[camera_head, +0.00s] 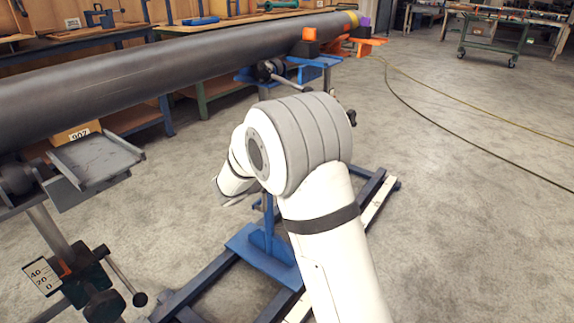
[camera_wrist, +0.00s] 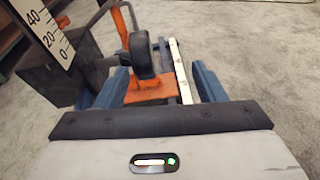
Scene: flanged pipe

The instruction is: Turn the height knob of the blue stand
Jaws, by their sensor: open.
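The blue stand shows in the head view, with its blue top (camera_head: 315,63) under the pipe and its blue foot (camera_head: 262,257) on a floor rail. My white arm hides much of its post. A black knob (camera_head: 350,117) shows just right of my arm. In the wrist view a black round knob (camera_wrist: 146,62) is ahead of my gripper (camera_wrist: 161,84), beside a dark block (camera_wrist: 62,72) and a 0-20-40 scale (camera_wrist: 46,30). I cannot tell for sure which stand these belong to. My gripper is open, its two blue-grey fingers apart and apparently empty.
A long dark pipe (camera_head: 150,75) runs across the back. A nearer stand with a grey cradle (camera_head: 95,168) is at left. An orange stand foot (camera_wrist: 150,90) shows in the wrist view. Dark rails (camera_head: 195,285) lie on the floor. Open floor (camera_head: 470,200) is to the right.

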